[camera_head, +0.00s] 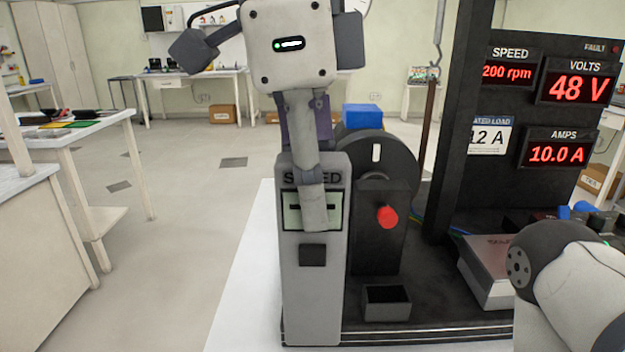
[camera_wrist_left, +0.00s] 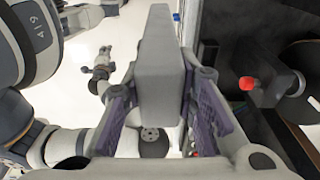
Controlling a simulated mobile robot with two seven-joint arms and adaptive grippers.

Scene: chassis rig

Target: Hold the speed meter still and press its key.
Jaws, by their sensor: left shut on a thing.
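The speed meter (camera_head: 337,262) is a tall grey upright box marked SPEED, standing at the front left of the dark rig. Its pale display (camera_head: 292,214) is partly covered by a finger, and a dash shows on it. Its key (camera_head: 312,254) is a dark square below the display, uncovered. My left gripper (camera_head: 313,185) reaches down from above, one finger across the meter's front. In the left wrist view the meter (camera_wrist_left: 161,75) sits between the purple pads of my left gripper (camera_wrist_left: 162,112), which is shut on it. My right gripper is not identifiable; only my right arm shows at lower right.
A dark wheel housing with a red knob (camera_head: 387,217) stands right of the meter. A small open black box (camera_head: 386,301) sits in front of it. A black panel (camera_head: 463,170) with red readouts rises at the right. White worktable surface is clear left of the meter.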

